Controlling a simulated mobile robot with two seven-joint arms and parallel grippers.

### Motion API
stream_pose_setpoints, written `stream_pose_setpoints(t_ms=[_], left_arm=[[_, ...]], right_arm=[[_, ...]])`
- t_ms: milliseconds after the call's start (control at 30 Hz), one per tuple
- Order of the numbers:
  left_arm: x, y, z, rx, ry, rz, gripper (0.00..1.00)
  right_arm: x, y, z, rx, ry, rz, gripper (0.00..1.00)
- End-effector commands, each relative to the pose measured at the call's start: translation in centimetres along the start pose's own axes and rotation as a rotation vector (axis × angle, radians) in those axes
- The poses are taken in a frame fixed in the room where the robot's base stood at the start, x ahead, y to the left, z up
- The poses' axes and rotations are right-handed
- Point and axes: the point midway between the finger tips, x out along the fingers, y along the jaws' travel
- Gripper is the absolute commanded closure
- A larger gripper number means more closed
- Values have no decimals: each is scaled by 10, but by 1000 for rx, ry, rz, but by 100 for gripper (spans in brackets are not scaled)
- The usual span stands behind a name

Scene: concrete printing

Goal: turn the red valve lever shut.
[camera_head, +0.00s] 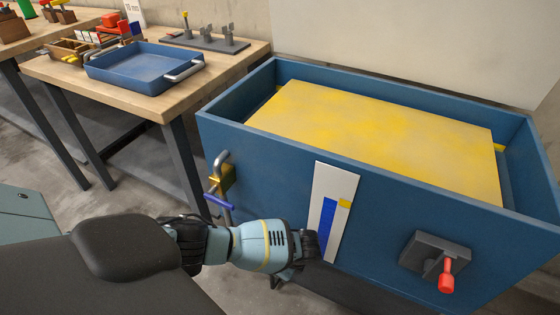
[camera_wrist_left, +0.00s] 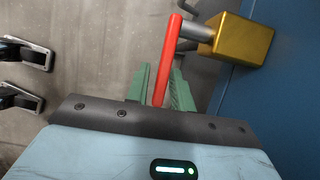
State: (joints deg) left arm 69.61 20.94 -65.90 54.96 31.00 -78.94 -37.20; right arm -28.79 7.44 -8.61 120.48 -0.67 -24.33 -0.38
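The red valve lever (camera_wrist_left: 170,58) shows in the left wrist view as a straight red bar joined by a grey stem to a brass valve body (camera_wrist_left: 243,40) on a blue wall. My left gripper (camera_wrist_left: 160,72) has its two green fingers on either side of the lever's near end, with a narrow gap seeming to show at each side, so it looks open around the bar. In the head view my left arm reaches the front of the blue tank (camera_head: 380,215); its wrist hides this lever and the fingertips. My right gripper is not in view.
A brass valve with a blue lever (camera_head: 219,202) sits on the tank front, left of a white level gauge (camera_head: 322,185). A grey box with a red handle (camera_head: 446,278) is further right. A workbench (camera_head: 150,104) with a blue tray (camera_head: 140,72) stands at upper left.

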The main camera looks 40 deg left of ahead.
Motion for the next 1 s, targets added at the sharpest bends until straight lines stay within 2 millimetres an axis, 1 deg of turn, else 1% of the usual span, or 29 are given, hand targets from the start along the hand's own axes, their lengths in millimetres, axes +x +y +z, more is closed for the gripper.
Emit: stream_pose_setpoints(t_ms=[33, 67, 367, 467, 700, 800, 900, 1000], left_arm=[[0, 0, 0, 0, 1, 0, 70], [0, 0, 0, 0, 1, 0, 67], [-3, -1, 0, -1, 3, -1, 67], [-12, -2, 0, -1, 5, -3, 67], [-51, -2, 0, 0, 5, -4, 67], [-65, -2, 0, -1, 5, -3, 67], [-74, -1, 0, 0, 4, -3, 67], [-78, -1, 0, -1, 2, -1, 67]], right_arm=[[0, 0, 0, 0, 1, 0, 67], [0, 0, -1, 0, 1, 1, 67], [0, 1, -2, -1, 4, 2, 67], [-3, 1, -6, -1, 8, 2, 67], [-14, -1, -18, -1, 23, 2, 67], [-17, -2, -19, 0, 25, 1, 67], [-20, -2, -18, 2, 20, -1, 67], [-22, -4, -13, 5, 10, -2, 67]])
